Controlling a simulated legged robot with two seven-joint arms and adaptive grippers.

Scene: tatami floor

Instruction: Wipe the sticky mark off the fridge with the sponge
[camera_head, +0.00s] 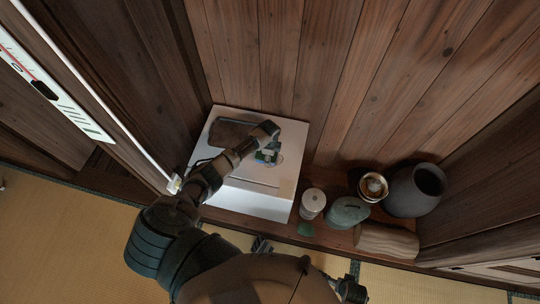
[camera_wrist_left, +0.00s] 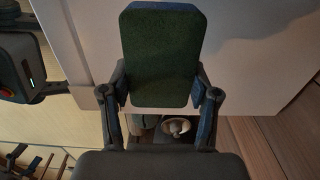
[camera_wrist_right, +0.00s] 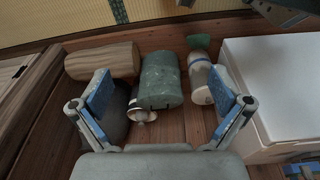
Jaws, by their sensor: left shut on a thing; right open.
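The fridge (camera_head: 245,200) is a low white box against the wooden wall. My left arm reaches over it, and my left gripper (camera_head: 268,152) is at its upper surface. In the left wrist view my left gripper (camera_wrist_left: 158,90) is shut on the sponge (camera_wrist_left: 160,55), a green block with a blue edge, in front of the white fridge (camera_wrist_left: 245,50). I cannot tell whether the sponge touches the surface. A small coloured patch shows beside the gripper in the head view; I cannot make out the sticky mark clearly. My right gripper (camera_wrist_right: 167,97) is open and empty.
A dark brown object (camera_head: 226,133) lies on the fridge. Tatami (camera_head: 70,240) lies in front.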

